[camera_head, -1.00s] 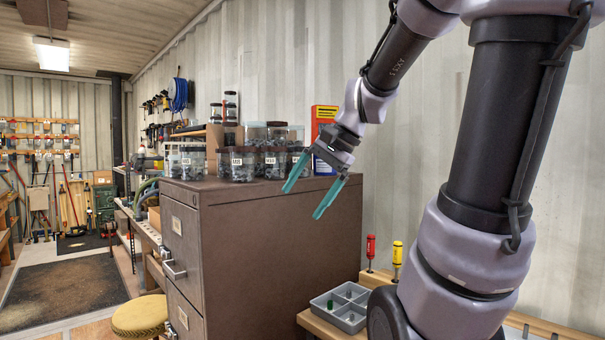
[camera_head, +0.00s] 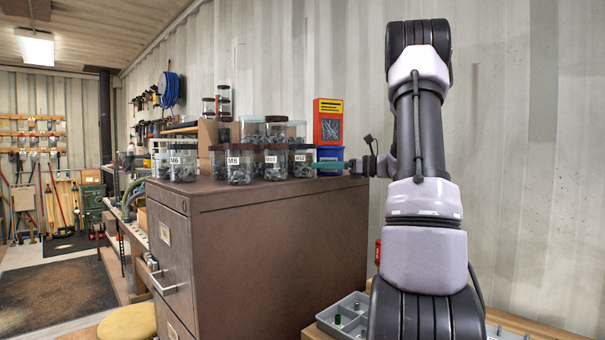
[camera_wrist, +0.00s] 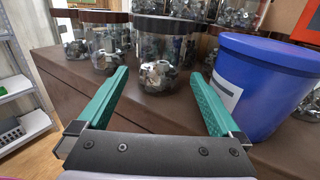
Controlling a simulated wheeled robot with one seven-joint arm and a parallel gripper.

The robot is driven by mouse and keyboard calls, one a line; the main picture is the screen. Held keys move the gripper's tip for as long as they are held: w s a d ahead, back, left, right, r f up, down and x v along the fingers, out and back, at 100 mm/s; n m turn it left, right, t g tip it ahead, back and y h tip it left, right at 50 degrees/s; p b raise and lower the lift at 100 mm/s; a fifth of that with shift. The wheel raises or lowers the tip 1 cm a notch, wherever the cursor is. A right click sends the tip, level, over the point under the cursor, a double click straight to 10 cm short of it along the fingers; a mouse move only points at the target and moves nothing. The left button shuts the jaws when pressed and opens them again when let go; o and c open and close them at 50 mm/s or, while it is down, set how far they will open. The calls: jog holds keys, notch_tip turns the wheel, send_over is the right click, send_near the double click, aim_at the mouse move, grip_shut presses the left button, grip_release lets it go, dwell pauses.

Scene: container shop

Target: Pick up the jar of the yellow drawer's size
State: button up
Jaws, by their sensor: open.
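Clear jars of metal parts stand on top of the brown cabinet. Labels in the head view read M6 (camera_head: 183,163), M8 (camera_head: 240,164), M10 (camera_head: 276,162) and M12 (camera_head: 303,161). My gripper (camera_wrist: 160,75) is open and empty, its teal fingers pointing over the cabinet top. A dark-lidded jar (camera_wrist: 163,62) stands just beyond and between the fingertips in the wrist view; its label does not show. Two brown-lidded jars (camera_wrist: 107,42) (camera_wrist: 74,35) stand to its left. In the head view the teal finger (camera_head: 329,165) is right of M12. I see no yellow drawer.
A blue tub (camera_wrist: 262,85) stands close to the right finger. An orange box (camera_head: 328,121) stands behind, with more jars stacked at the back. The cabinet top (camera_head: 235,190) is bare along its front. A grey divided tray (camera_head: 345,312) sits lower right.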

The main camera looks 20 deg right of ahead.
aim_at(303, 162)
jog(key=x, duration=0.6)
jog(key=shift+w+a+r, duration=0.25)
jog(key=shift+a+r, duration=0.1)
jog(key=c, duration=1.5)
jog(key=shift+c, duration=0.2)
